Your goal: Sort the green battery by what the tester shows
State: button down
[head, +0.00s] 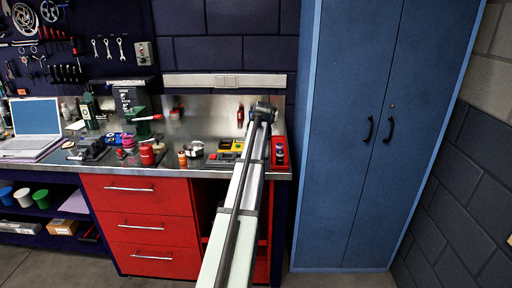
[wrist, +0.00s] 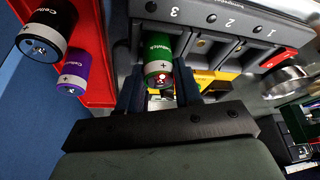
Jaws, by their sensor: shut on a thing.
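The green battery (wrist: 158,54) is between the two fingers of my gripper (wrist: 159,80) in the wrist view, its plus-marked end facing the camera. My gripper is shut on it. A grey unit (wrist: 213,20) with slots numbered 1, 2 and 3 lies just beyond; the battery is close to the side marked 3. Whether the battery touches the unit I cannot tell. No reading is legible. In the head view my arm hides the gripper and the battery.
A red tray (wrist: 94,92) at the left holds a black battery (wrist: 47,30) and a purple battery (wrist: 75,70). A yellow thing (wrist: 206,77) lies beyond the fingers. A laptop (head: 35,118) and a blue cabinet (head: 345,130) flank the bench.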

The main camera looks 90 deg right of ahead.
jog(key=shift+f, duration=0.4)
jog(key=c, duration=1)
grip_release()
jog(key=shift+c, duration=0.2)
jog(key=v, duration=1.1)
